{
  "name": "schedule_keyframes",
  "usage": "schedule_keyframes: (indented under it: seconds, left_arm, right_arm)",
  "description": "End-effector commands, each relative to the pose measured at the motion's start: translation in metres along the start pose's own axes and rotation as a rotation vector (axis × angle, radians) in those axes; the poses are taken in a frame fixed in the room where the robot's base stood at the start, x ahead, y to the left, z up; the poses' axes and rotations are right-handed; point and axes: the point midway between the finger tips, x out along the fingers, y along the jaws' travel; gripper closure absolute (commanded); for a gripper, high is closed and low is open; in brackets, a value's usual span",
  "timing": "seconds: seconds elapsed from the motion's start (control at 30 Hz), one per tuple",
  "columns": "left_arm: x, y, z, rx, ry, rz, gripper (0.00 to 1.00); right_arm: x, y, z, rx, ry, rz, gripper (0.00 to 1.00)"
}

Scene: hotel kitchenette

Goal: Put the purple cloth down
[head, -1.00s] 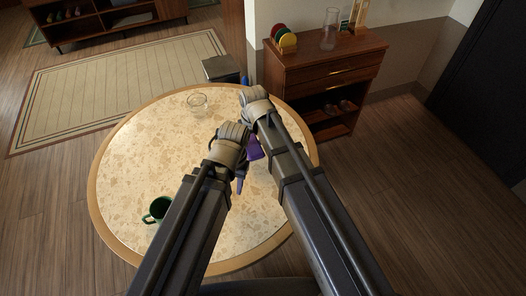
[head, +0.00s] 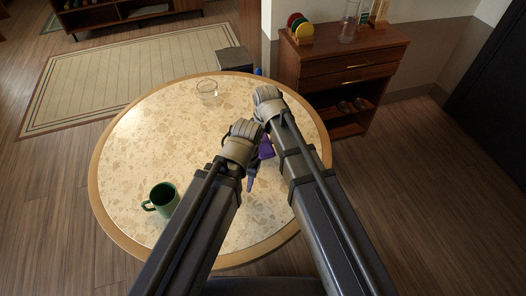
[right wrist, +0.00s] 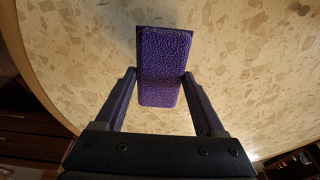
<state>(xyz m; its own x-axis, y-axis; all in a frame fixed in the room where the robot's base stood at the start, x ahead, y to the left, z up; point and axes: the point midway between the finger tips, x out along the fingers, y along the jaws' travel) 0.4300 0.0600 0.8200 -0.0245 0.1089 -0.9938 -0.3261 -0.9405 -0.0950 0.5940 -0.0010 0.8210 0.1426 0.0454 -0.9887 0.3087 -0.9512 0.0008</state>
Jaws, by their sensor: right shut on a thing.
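The purple cloth (head: 266,148) shows as a small patch between my two arms in the head view, over the round table (head: 140,130). In the right wrist view the cloth (right wrist: 162,60) is a folded, textured strip between the two fingers of my right gripper (right wrist: 158,85), which is shut on it. The pale speckled tabletop lies behind it; I cannot tell whether the cloth touches it. In the head view my right gripper (head: 268,105) is the upper one. My left gripper (head: 241,145) is just below and left of it, its fingers mostly hidden.
A green mug (head: 162,198) stands at the table's near left. A clear glass (head: 207,89) stands toward the far edge. Free tabletop lies between them. A wooden cabinet (head: 340,70) with coloured discs (head: 299,28) on top stands behind the table at the right.

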Motion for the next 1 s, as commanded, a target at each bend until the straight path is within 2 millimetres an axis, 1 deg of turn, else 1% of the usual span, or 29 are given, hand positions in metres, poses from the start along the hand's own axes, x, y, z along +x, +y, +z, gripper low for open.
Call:
schedule_keyframes:
  seconds: [0.07,0.13,0.4,0.7,0.83,0.87,1.0]
  left_arm:
    - [0.001,0.000,0.000,0.000,0.000,0.000,0.60]
    - [0.006,0.001,0.000,0.000,0.000,0.000,0.60]
    - [0.037,0.004,-0.002,0.001,0.000,0.000,0.60]
    - [0.036,0.003,-0.002,0.001,0.000,0.000,0.60]
    - [0.040,0.004,-0.002,0.001,0.000,0.000,0.60]
    - [0.040,0.004,-0.002,0.001,0.000,0.000,0.60]
    - [0.039,0.004,-0.002,0.001,0.000,0.000,0.60]
  right_arm:
    - [0.001,0.000,0.000,0.000,0.000,0.000,0.73]
    - [0.006,0.000,0.001,0.000,0.000,0.000,0.73]
    - [0.037,0.000,0.006,0.000,0.000,0.000,0.73]
    - [0.036,0.000,0.005,0.000,0.000,0.000,0.73]
    - [0.040,0.000,0.006,0.000,0.000,0.000,0.73]
    - [0.040,0.000,0.006,0.000,0.000,0.000,0.28]
    - [0.038,0.000,0.006,0.000,0.000,0.000,0.12]
